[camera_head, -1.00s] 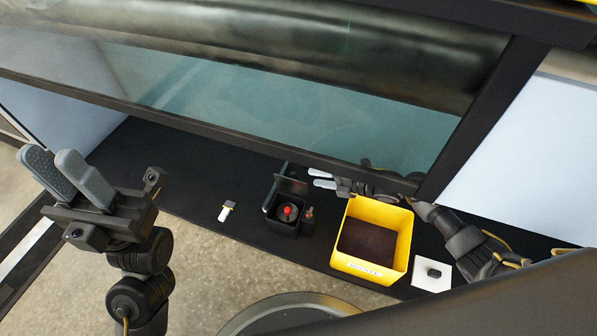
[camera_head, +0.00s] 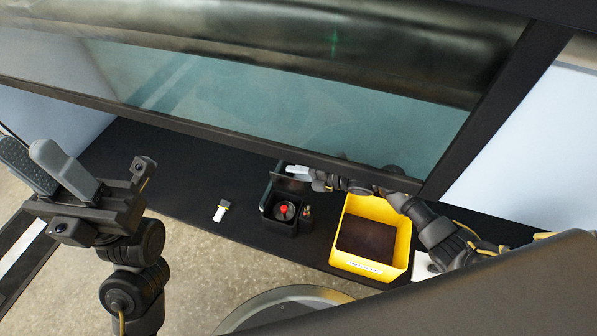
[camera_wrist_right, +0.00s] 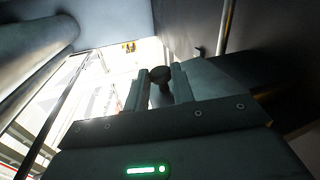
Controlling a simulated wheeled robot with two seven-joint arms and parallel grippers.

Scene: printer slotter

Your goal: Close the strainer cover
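The strainer looks to be the small black box (camera_head: 268,205) on the black shelf, with a red-topped part (camera_head: 284,208) inside. Its dark cover (camera_head: 290,184) stands raised at the back edge, leaving the box open. My right gripper (camera_head: 298,170) is just behind the cover, its light fingertips close to the cover's upper edge; I cannot tell whether they touch. In the right wrist view its fingers (camera_wrist_right: 160,85) are apart, with a dark rounded shape between them that I cannot identify. My left gripper (camera_head: 38,170) is at the left, raised, fingers apart and empty.
A yellow bin (camera_head: 369,266) stands right of the strainer, under my right arm. A small bottle-like item (camera_head: 307,218) is beside the strainer. A small white and dark piece (camera_head: 221,211) lies left. A glass panel (camera_head: 300,115) hangs low above the shelf.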

